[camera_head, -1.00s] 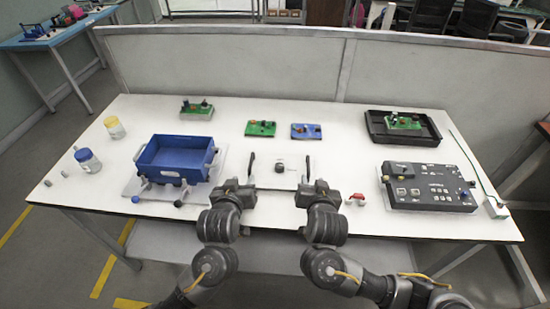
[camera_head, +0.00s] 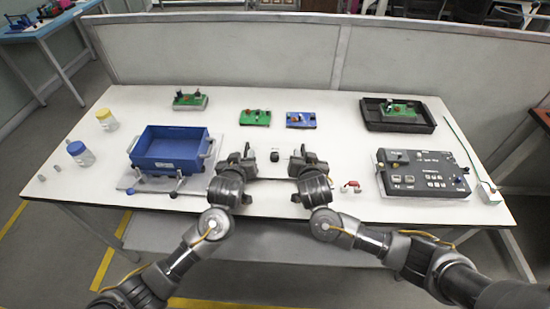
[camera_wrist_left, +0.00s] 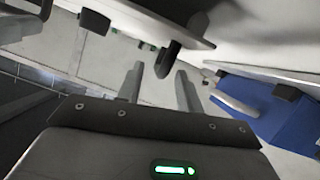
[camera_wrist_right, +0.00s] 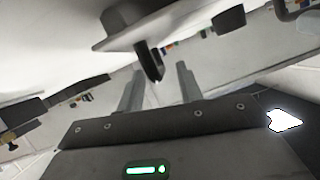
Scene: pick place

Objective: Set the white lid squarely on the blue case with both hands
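The blue case (camera_head: 168,149) is an open-topped box on a pale base plate at the left of the table. The white lid (camera_head: 284,168) lies between my grippers, right of the case, with a dark knob (camera_head: 274,156) on it; its outline is hard to make out against the white table. My left gripper (camera_head: 247,153) is at the lid's left side and my right gripper (camera_head: 301,153) at its right side. In the left wrist view a black post (camera_wrist_left: 169,59) stands just ahead of the parted fingers; the right wrist view shows another post (camera_wrist_right: 149,62) likewise. Contact is not visible.
Clamps with a blue knob (camera_head: 127,189) and a black knob stand at the case's front. Jars (camera_head: 83,154) are at the left. Circuit boards (camera_head: 255,118) lie behind. A black tray (camera_head: 371,117) and a dark control box (camera_head: 422,174) occupy the right. A small red item (camera_head: 351,187) lies near the front.

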